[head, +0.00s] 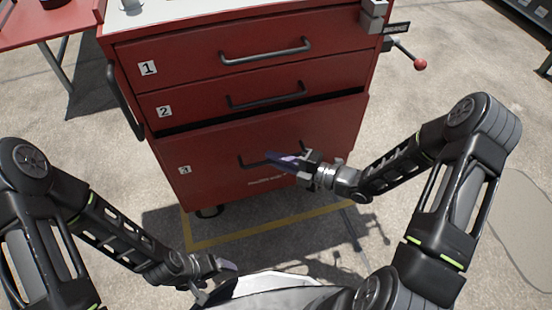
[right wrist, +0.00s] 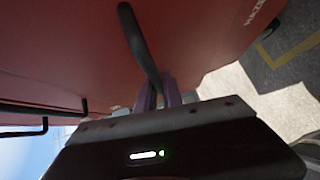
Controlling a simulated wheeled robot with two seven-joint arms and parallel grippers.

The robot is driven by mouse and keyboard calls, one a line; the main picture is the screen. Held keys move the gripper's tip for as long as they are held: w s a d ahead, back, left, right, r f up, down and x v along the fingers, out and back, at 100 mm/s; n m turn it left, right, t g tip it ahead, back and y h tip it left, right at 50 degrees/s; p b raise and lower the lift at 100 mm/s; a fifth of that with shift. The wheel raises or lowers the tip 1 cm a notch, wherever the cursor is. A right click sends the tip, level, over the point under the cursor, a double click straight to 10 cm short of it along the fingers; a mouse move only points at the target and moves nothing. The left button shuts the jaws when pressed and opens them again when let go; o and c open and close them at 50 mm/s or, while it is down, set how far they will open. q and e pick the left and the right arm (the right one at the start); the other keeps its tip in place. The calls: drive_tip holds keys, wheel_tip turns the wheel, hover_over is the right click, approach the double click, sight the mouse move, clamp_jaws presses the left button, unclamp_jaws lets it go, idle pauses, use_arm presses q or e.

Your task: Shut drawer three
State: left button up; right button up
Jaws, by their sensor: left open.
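Drawer three (head: 215,165) is the deep bottom drawer of a red cabinet, marked 3. It stands a little out, with a dark gap above its front. Its dark bar handle (head: 250,162) is partly hidden by my right gripper (head: 278,157). In the right wrist view the handle (right wrist: 140,45) runs down between the two purple fingers of that gripper (right wrist: 158,92). The fingers sit close on either side of the bar and look shut on it. My left gripper (head: 215,279) is open and empty, low in front of the cabinet and apart from it.
Drawer one (head: 190,62) and drawer two (head: 200,104) above look closed. A lever with a red knob (head: 420,64) sticks out at the cabinet's right. A red table (head: 45,25) stands at the far left. A yellow line (head: 240,234) marks the concrete floor.

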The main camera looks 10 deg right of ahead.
sight(272, 149)
clamp_jaws()
idle(0.9)
drive_tip(key=w+b, duration=0.1)
drive_tip(key=w, duration=0.1)
drive_tip(key=w+b, duration=0.1)
drive_tip(key=shift+w+a+f, duration=0.1)
drive_tip(key=shift+w+f, duration=0.1)
drive_tip(key=shift+w, duration=0.15)
drive_tip(key=shift+w+r, duration=0.15)
drive_tip(key=shift+r, duration=0.05)
drive_tip(key=o, duration=0.5)
unclamp_jaws()
